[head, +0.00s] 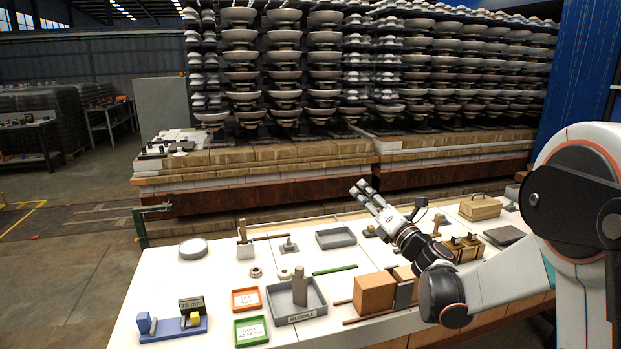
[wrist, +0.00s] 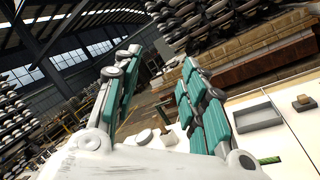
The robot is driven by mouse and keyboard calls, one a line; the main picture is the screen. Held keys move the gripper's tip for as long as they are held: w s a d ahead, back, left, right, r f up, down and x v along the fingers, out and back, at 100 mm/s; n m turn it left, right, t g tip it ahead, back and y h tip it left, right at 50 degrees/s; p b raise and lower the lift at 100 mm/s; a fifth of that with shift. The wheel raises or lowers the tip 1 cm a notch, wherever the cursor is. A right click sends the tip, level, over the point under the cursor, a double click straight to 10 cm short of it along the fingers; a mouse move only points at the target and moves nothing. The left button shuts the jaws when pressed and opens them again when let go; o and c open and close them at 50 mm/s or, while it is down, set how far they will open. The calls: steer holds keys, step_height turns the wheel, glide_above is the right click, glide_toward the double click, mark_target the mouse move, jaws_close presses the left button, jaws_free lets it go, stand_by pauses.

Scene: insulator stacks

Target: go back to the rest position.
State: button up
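My gripper (head: 362,190) is raised above the white worktable (head: 150,300) in the head view and points up and to the left, toward the insulator stacks. In the wrist view my gripper (wrist: 161,64) has its two green-padded fingers apart, with nothing between them. It touches no object on the table.
Insulator stacks (head: 285,75) stand on a brick-edged base behind the table. The table holds a grey tray labelled RUBBLE (head: 307,317), an orange tray (head: 246,299), a green tray (head: 251,331), a brown block (head: 374,293), a blue fixture (head: 172,329) and a tan case (head: 480,208).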

steer(key=s+d+r+m+g+h, duration=0.1)
steer(key=s+d+r+m+h, duration=0.2)
steer(key=s+d+m+h, duration=0.5)
steer(key=s+d+r+m+h, duration=0.2)
steer(key=s+r+m+h, duration=0.15)
steer(key=m, duration=0.75)
steer(key=s+a+f+m+g, duration=0.1)
steer(key=s+f+m+g, duration=0.2)
steer(key=s+f, duration=0.3)
steer(key=s+a+f+m+g+y, duration=0.1)
steer(key=s+f+m+g, duration=0.3)
steer(key=s, duration=1)
steer(key=s+a+f+m+g+y, duration=0.1)
steer(key=s+a+f+m+g, duration=0.1)
steer(key=s+f+m, duration=0.4)
steer(key=s+f+g, duration=0.1)
steer(key=s, duration=0.2)
steer(key=shift+s+a+f+m+g, duration=0.3)
steer(key=shift+s+a, duration=0.1)
